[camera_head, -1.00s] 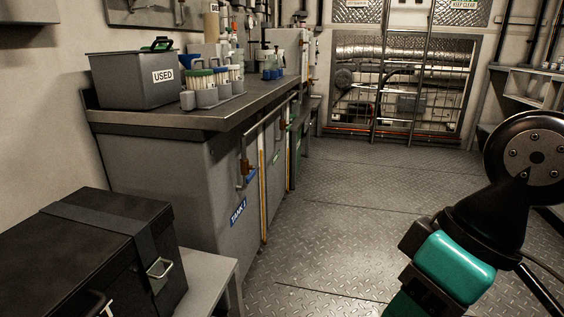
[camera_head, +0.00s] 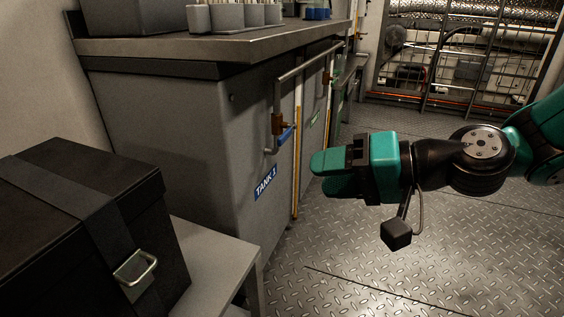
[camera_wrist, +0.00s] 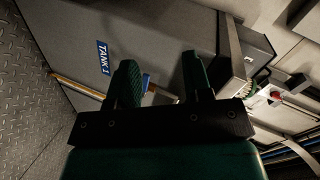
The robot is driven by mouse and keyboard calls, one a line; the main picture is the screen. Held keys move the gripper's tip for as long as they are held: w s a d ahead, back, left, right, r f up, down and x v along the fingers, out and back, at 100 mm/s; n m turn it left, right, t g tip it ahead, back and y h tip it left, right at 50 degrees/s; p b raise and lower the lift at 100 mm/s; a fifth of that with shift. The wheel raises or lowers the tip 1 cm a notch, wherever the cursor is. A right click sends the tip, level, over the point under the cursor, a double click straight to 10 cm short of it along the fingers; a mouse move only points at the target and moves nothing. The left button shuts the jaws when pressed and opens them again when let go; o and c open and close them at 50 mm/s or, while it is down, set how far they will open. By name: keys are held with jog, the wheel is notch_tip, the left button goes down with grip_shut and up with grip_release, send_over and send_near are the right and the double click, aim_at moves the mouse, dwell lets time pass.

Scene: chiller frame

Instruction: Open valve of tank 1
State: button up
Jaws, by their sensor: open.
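Tank 1 (camera_head: 190,130) is a grey cabinet-like tank with a blue "TANK 1" label (camera_head: 265,184). Its valve (camera_head: 278,123) has a brass body on a pipe on the tank's front. The blue valve handle (camera_head: 286,135) sticks out to the right, crosswise to the vertical pipe. My gripper (camera_head: 318,174) is open and empty, pointing left toward the tank, to the right of and below the valve, apart from it. In the wrist view, my gripper's fingers (camera_wrist: 159,68) are spread, with a small blue part, likely the handle, between them; the rest is partly hidden.
A black strapped case (camera_head: 80,225) sits on a grey bench (camera_head: 215,255) at the left. The countertop edge (camera_head: 200,50) overhangs the tank, and a yellow vertical strip (camera_head: 297,160) runs beside the valve. Patterned metal floor (camera_head: 400,275) is clear at the right.

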jog(key=w+d+f+m+t+b, duration=0.3)
jog(key=w+d+f+m+t, duration=0.2)
jog(key=w+m+t, duration=0.4)
jog(key=g+p, duration=0.1)
jog(key=p, duration=1.1)
send_near(286, 138)
jog(key=w+a+r, duration=0.1)
jog(key=w+a, duration=0.1)
jog(key=x, duration=0.5)
jog(key=f+x, duration=0.1)
jog(key=x, duration=0.1)
jog(key=shift+w+a, duration=0.2)
jog(key=shift+a, duration=0.15)
jog(key=shift+c, duration=0.3)
grip_shut()
